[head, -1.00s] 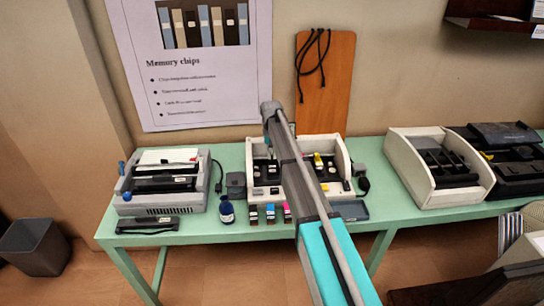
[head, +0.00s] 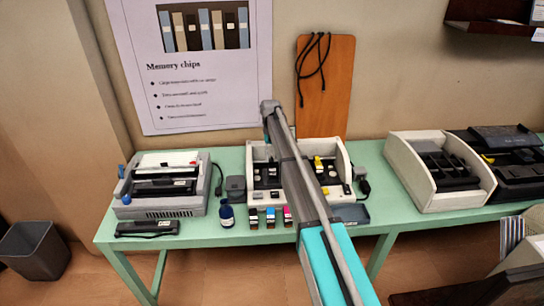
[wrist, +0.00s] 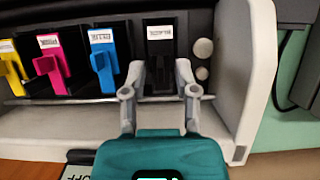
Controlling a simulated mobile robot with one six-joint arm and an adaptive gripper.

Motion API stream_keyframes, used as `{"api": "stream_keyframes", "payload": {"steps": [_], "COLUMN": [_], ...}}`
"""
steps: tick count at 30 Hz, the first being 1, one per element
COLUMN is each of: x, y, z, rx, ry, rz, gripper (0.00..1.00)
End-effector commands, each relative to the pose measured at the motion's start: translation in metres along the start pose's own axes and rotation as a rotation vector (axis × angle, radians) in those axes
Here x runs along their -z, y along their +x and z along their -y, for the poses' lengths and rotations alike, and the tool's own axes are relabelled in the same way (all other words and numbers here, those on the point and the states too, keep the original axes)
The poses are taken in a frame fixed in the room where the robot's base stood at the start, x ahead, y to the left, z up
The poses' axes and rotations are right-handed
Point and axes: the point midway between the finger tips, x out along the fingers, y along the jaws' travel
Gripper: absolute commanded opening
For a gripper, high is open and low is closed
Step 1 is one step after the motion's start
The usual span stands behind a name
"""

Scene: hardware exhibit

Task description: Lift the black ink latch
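In the wrist view the black ink latch (wrist: 160,42) is a dark tab with a white label, last in a row of coloured latches. My gripper (wrist: 159,70) is open, one finger on each side of the latch's lower part. Whether the fingers touch it I cannot tell. The cyan latch (wrist: 104,60), magenta latch (wrist: 50,65) and yellow latch (wrist: 10,65) stand beside it to the left. In the head view the white printer (head: 342,160) holding them stands mid-table, partly hidden behind my arm. My fingers are not clear there.
The printer's white side wall (wrist: 247,75) rises close to the right of my gripper. Round knobs (wrist: 203,48) sit next to the black latch. Small cartridges (head: 270,217) and a blue bottle (head: 227,216) stand before the printer on the green table (head: 195,233).

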Motion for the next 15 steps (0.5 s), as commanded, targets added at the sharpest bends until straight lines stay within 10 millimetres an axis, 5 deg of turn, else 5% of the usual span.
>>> {"api": "stream_keyframes", "payload": {"steps": [15], "x": [-0.0015], "y": [0.001], "z": [0.0004], "rx": [0.0], "ry": [0.0], "rz": [-0.021], "gripper": [0.43]}}
